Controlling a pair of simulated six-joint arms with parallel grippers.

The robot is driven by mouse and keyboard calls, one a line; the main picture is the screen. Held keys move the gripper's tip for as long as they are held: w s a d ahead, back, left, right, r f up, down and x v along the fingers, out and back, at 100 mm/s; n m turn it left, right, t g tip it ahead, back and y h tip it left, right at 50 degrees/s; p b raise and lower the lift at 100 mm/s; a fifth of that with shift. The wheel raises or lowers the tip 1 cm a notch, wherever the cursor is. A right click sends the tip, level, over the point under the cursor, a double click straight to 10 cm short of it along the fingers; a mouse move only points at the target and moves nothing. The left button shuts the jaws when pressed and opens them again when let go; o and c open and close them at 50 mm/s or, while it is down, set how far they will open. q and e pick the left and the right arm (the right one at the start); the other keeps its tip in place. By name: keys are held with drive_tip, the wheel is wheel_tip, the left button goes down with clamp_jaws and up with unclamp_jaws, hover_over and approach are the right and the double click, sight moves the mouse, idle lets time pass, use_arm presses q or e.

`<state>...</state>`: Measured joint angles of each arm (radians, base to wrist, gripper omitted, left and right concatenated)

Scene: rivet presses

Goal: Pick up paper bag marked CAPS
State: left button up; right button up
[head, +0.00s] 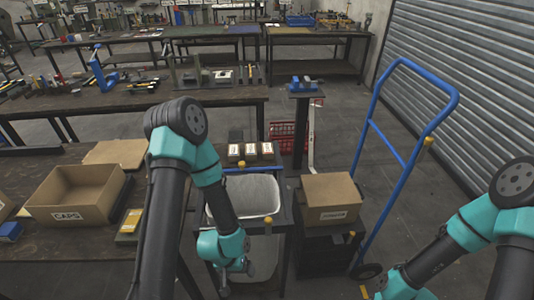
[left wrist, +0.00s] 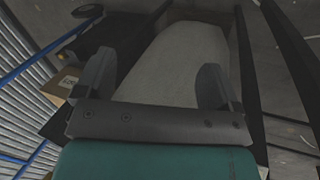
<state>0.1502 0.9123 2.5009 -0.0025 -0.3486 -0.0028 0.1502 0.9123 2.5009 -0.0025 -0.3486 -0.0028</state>
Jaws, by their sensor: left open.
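An open cardboard box with a white label reading CAPS (head: 88,190) stands on the dark bench at the left in the head view. It looks like a box, and I see no paper bag with that mark.
A closed cardboard box (head: 330,196) sits on a black stand beside a blue-handled trolley (head: 402,164). Several small labelled boxes (head: 250,151) stand behind the bin. A yellow item (head: 131,220) lies right of the CAPS box, and a flat cardboard piece (head: 117,153) lies behind it.

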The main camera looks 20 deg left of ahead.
use_arm(q)
drive_tip(key=c, duration=0.3)
